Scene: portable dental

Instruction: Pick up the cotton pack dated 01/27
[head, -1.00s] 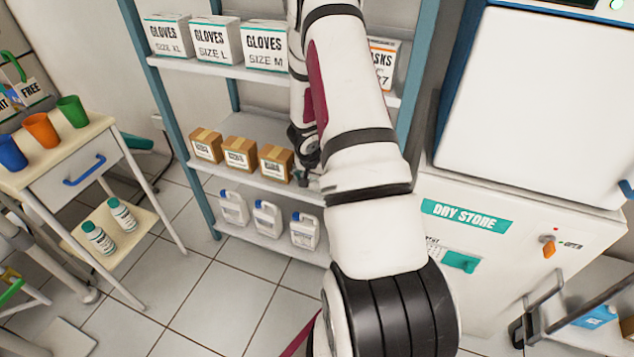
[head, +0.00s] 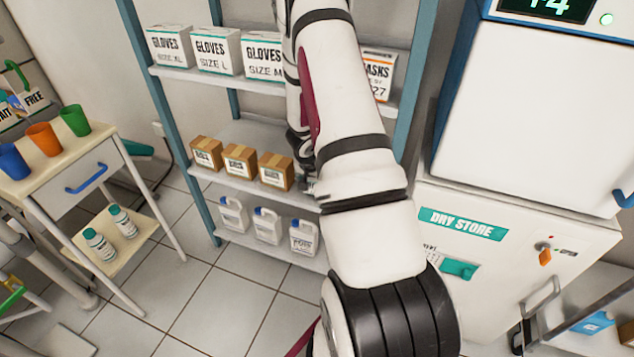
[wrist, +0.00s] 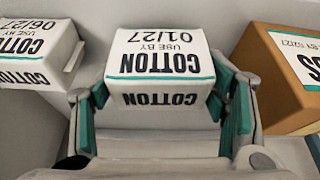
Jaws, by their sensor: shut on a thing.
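The cotton pack dated 01/27 (wrist: 160,62) is a white box with black lettering and a teal stripe, upside down in the wrist view. My gripper (wrist: 165,115) is shut on it, with a teal-padded finger at each side. A second cotton pack, dated 06/27 (wrist: 35,52), stands to the left in the wrist view, apart from the held one. In the head view my arm hides the held pack and most of the gripper.
A brown box (wrist: 285,75) stands close on the right in the wrist view. In the head view, several brown boxes (head: 240,160) share the middle shelf, with glove boxes (head: 215,48) above and white jugs (head: 267,225) below. A dry store cabinet (head: 500,250) stands right.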

